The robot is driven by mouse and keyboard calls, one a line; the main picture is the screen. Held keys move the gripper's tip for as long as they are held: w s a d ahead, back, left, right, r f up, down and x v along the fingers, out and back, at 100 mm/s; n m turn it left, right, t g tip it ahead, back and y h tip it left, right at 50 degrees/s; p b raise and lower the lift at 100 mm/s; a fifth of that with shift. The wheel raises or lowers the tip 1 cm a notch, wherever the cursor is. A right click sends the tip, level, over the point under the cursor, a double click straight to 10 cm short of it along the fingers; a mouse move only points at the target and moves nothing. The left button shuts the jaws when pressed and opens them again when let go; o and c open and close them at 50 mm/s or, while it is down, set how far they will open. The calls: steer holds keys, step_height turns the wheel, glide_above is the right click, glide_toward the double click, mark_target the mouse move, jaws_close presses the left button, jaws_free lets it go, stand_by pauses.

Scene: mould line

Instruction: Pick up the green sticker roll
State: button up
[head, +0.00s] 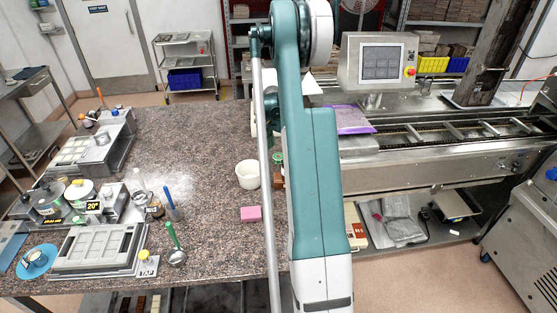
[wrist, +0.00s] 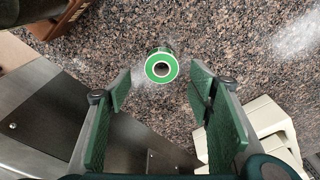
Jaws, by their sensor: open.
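The green sticker roll (wrist: 152,72), a green ring with a white band and a dark centre hole, is on the speckled stone counter in the upper middle of the wrist view. My gripper (wrist: 160,90) is open, with one green-padded finger on each side of the view. The roll shows just beyond the fingertips, roughly centred between them and apart from both. Nothing is between the pads. In the head view, my arm hides the gripper; a small green item (head: 277,158) peeks out beside the arm, and I cannot tell if it is the roll.
A white tub (head: 248,174) and a pink block (head: 251,214) stand left of my arm on the counter (head: 205,130). A steel conveyor machine (head: 440,165) is on the right. In the wrist view, cream blocks (wrist: 262,118) lie right and a brown item (wrist: 25,52) upper left.

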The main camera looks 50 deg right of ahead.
mark_target(278, 155)
steer(key=shift+f, duration=0.1)
steer(key=shift+w+d+f+p, duration=0.1)
steer(key=shift+d+f+p, duration=0.1)
steer(key=shift+f, duration=1.05)
steer(key=shift+d+f+p, duration=0.1)
steer(key=shift+f+p, duration=0.1)
steer(key=shift+f, duration=1.05)
steer(key=c, duration=0.9)
